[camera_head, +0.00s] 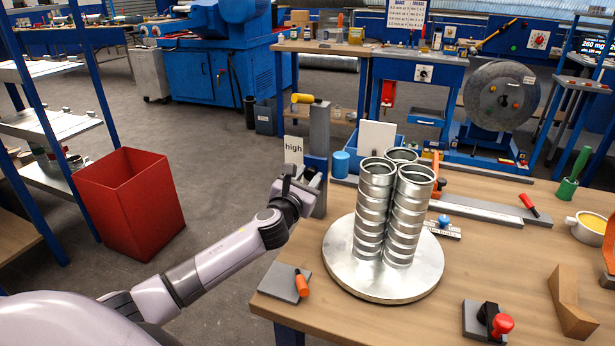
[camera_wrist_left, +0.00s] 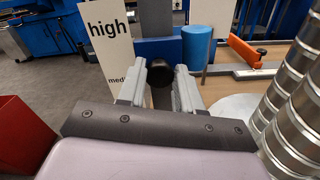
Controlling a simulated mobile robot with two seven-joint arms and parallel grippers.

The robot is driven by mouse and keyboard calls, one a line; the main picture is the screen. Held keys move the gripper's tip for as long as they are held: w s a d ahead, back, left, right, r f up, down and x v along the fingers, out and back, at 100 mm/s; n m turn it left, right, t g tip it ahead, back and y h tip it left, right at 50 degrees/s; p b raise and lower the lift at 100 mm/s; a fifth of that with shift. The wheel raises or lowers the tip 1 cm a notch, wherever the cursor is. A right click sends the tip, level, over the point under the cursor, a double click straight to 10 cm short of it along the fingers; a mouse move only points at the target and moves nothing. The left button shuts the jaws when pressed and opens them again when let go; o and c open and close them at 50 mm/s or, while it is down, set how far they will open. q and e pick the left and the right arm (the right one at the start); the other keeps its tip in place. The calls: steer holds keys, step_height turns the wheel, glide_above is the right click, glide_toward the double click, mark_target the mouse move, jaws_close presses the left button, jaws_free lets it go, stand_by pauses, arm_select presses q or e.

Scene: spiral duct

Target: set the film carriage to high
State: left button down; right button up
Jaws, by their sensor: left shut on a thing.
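The film carriage is a blue block (camera_head: 317,163) on an upright grey post (camera_head: 320,125) at the table's back left edge. It also shows in the left wrist view (camera_wrist_left: 158,48), with a black knob (camera_wrist_left: 160,88) on its front. A white card (camera_head: 293,150) beside the post reads "high" at its top, with "med" partly visible lower down in the wrist view. My left gripper (camera_head: 310,180) is at the carriage, its fingers shut on the black knob, at a height below the "high" label. The gripper hides the lower card. My right gripper is not in view.
Tall metal spiral ducts (camera_head: 376,205) stand on a round plate (camera_head: 345,280) close right of my left gripper. A blue cylinder (camera_head: 340,164) is just behind the post. A grey pad with an orange-handled tool (camera_head: 302,284) lies at the front left edge. A red bin (camera_head: 135,205) stands on the floor.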

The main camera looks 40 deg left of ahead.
arm_select(q)
step_height(320, 180, up, 6)
steer(key=p, duration=0.4)
steer(key=shift+f, duration=0.25)
steer(key=c, duration=0.8)
jaws_free()
steer(key=shift+r, duration=0.1)
steer(key=shift+o, duration=0.2)
steer(key=shift+f, duration=0.2)
steer(key=v, duration=0.7)
steer(key=shift+p, duration=0.4)
